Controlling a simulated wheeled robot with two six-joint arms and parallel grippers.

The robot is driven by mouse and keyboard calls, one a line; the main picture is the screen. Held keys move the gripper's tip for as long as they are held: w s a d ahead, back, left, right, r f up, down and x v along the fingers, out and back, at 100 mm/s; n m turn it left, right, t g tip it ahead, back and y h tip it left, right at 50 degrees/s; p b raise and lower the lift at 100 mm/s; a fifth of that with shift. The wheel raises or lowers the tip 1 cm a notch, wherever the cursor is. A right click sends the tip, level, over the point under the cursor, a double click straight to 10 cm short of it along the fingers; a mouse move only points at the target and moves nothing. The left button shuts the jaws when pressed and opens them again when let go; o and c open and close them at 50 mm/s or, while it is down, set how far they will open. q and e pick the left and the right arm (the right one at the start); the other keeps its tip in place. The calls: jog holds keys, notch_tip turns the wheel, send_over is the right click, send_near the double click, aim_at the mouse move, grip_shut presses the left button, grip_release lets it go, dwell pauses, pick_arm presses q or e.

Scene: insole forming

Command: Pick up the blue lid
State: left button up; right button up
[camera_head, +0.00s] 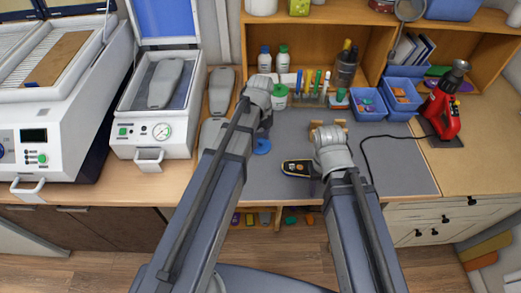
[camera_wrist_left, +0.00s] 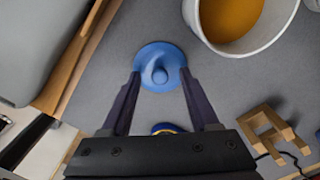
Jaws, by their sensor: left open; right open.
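The blue lid (camera_head: 262,146) lies flat on the grey mat (camera_head: 400,165), just right of my left forearm in the head view. In the left wrist view the lid (camera_wrist_left: 172,56) is a round disc with a raised knob at its middle. My left gripper (camera_wrist_left: 160,74) is open, its fingertips on either side of the lid's near part; nothing is held. In the head view my left gripper (camera_head: 265,124) is mostly hidden by its own wrist. My right gripper (camera_head: 330,145) is open over the mat farther right, its fingers largely hidden.
A white pot with orange contents (camera_wrist_left: 238,22) stands close to the lid. A wooden stand (camera_wrist_left: 268,128) is to the right. A dark orange-marked object (camera_head: 298,168) lies on the mat. Blue bins (camera_head: 370,113) and a red tool (camera_head: 441,108) stand at right.

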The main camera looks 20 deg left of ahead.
pick_arm(q)
jog(key=shift+c, duration=0.4)
grip_shut()
